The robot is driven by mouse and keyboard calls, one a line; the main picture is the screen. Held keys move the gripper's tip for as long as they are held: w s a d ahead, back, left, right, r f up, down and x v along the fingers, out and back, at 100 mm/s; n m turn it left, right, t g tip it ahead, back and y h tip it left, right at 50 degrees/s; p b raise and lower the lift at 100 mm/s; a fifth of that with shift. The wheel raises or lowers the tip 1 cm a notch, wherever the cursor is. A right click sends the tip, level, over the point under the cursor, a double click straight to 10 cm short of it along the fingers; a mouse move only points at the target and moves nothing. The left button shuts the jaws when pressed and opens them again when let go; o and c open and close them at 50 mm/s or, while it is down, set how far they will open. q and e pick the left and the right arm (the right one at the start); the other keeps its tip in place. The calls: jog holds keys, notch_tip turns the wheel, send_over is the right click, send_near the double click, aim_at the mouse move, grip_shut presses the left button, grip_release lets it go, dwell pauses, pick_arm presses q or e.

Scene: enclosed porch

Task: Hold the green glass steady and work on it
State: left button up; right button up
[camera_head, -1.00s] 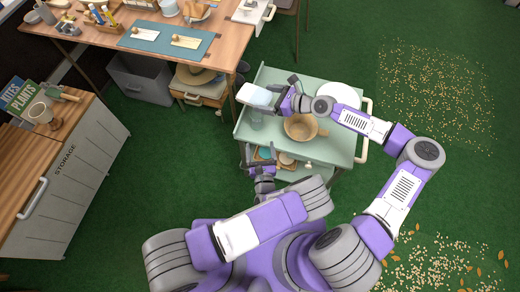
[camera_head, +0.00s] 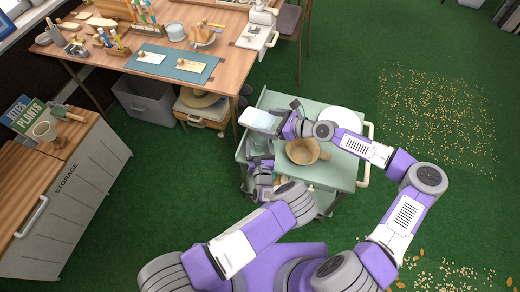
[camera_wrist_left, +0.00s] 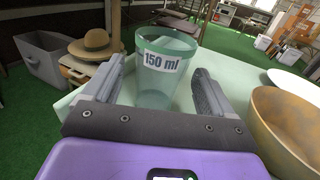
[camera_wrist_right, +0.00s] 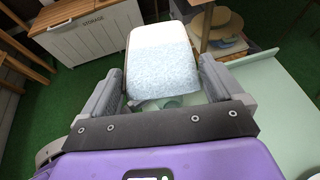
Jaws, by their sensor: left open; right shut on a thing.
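The green glass (camera_wrist_left: 165,85), labelled "150 ml", stands upright on the pale green cart top (camera_wrist_left: 235,72) in the left wrist view. My left gripper (camera_wrist_left: 160,80) is open, with one finger on each side of the glass and a visible gap at the right. In the head view my left gripper (camera_head: 258,162) is at the cart's left side, close to the glass. The block is also in the head view (camera_head: 262,121), held above the cart, beyond the glass.
A wooden bowl (camera_head: 303,151) and a white plate (camera_head: 340,119) are on the cart to the right of the glass. A wooden workbench (camera_head: 215,60) stands beyond the cart. A storage cabinet (camera_head: 75,195) is at the left. Green floor lies open between them.

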pick_arm(q)
jog(key=shift+c, duration=0.3)
jog(key=c, duration=1.1)
